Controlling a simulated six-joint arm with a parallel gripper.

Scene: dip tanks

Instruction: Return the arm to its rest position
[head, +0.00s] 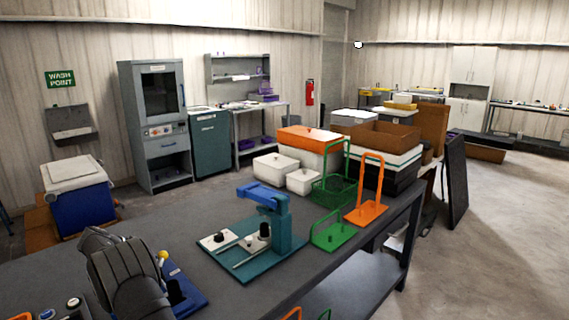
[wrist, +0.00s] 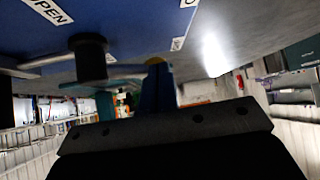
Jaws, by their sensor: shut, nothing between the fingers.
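My gripper (wrist: 157,68) shows in the wrist view as two narrow blue fingers close together, standing up from a dark bar. It is shut and holds nothing. A blue panel with an OPEN label (wrist: 60,38) and a dark round knob (wrist: 90,60) is close to the fingers in that view; I cannot tell if they touch. In the head view my dark ribbed arm (head: 122,270) is at the lower left, over the bench, and its fingertips are hidden. A blue base (head: 190,303) with a yellow-ended lever (head: 163,256) is just right of the arm.
A teal stand with a blue press arm (head: 285,235) is at mid-bench. Green (head: 335,236) and orange (head: 368,213) racks stand near the bench's right end. Small controls (head: 72,303) are left of the arm. The grey bench top (head: 215,212) is bare behind the stand.

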